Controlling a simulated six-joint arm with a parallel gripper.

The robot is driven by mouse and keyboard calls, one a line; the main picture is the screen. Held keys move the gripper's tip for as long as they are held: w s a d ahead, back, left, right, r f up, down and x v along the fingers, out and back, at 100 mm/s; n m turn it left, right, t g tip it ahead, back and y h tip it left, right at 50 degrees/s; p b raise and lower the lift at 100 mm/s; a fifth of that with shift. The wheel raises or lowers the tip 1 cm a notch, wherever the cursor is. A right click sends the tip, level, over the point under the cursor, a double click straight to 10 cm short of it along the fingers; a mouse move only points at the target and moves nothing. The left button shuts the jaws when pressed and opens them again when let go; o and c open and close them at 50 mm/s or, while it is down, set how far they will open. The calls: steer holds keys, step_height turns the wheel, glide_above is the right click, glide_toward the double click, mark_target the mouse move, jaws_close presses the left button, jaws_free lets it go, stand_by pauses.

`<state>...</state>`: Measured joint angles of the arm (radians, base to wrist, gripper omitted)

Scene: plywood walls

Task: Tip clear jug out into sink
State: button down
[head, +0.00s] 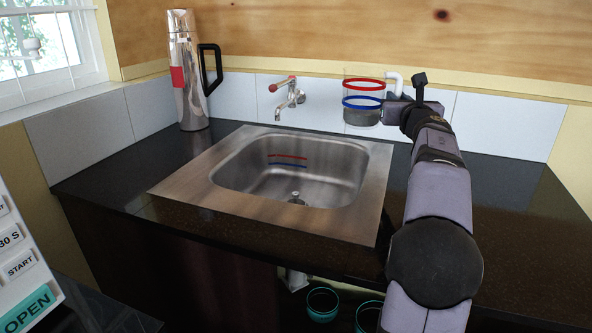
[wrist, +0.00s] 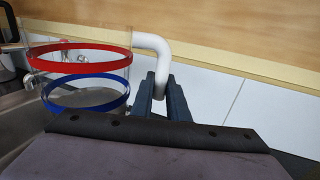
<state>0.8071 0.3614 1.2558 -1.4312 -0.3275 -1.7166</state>
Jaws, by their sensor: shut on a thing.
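The clear jug (head: 364,103) has a red band, a blue band and a white handle. It is upright in the air, above the back right of the sink. Something grey shows in its lower part; I cannot tell what it is. My gripper (head: 396,104) is shut on the jug's handle, to the right of the jug. In the wrist view the jug (wrist: 84,79) is at the left and the fingers (wrist: 162,100) close around the white handle. The steel sink (head: 170,184) is set in the dark counter, and its basin is empty apart from reflections of the bands.
A wall tap (head: 289,96) with a red lever is behind the sink, left of the jug. A tall steel flask (head: 186,75) with a black handle stands at the counter's back left. The dark counter (head: 510,190) right of my arm is clear. Teal-rimmed vessels (head: 322,303) are below.

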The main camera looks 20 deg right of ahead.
steer(key=w+a+f+n+t+y+b, duration=0.1)
steer(key=a+f+n+y+b, duration=0.1)
steer(key=a, duration=1)
steer(key=w+a+f+n+t+y+b, duration=0.1)
steer(key=w+a+f+n+y, duration=0.1)
steer(key=a+f+n+y, duration=0.2)
steer(key=a+f+y, duration=0.3)
steer(key=a+f, duration=0.1)
steer(key=a, duration=0.4)
steer(key=shift+w+a+b, duration=0.2)
steer(key=shift+a+b, duration=0.1)
steer(key=shift+b, duration=0.05)
steer(key=shift+d+p, duration=0.1)
steer(key=shift+p, duration=0.9)
step_height(320, 180, down, 7)
steer(key=m+g+y+p, duration=0.2)
steer(key=m+g+p, duration=0.3)
steer(key=p, duration=2.3)
steer(key=shift+w+d+p, duration=0.4)
